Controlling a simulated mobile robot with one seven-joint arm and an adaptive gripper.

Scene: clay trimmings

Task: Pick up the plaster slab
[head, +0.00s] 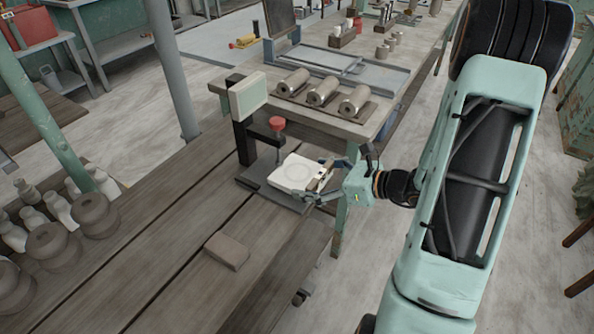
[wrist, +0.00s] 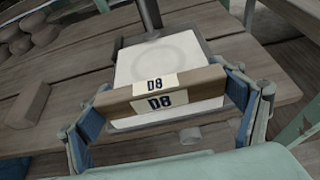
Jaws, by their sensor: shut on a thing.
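The plaster slab (head: 291,174) is a pale, flat square with a faint round mark on top. It lies at the dark base of an upright stand, and it shows in the wrist view (wrist: 190,50) beyond and below my fingers. A brown wooden bar (wrist: 205,84) with two "D8" labels runs across the slab's near part. I cannot tell whether the bar is fixed to the slab. My gripper (head: 321,182) is shut on the bar, with one finger at each end. Whether the slab is clear of the base is not visible.
The stand (head: 243,140) with a pale box and red knob rises just behind the slab. A brown block (head: 227,250) lies on the plank table in front. Metal cylinders (head: 322,92) lie on the bench behind. Round clay pieces (head: 94,215) stand at the left.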

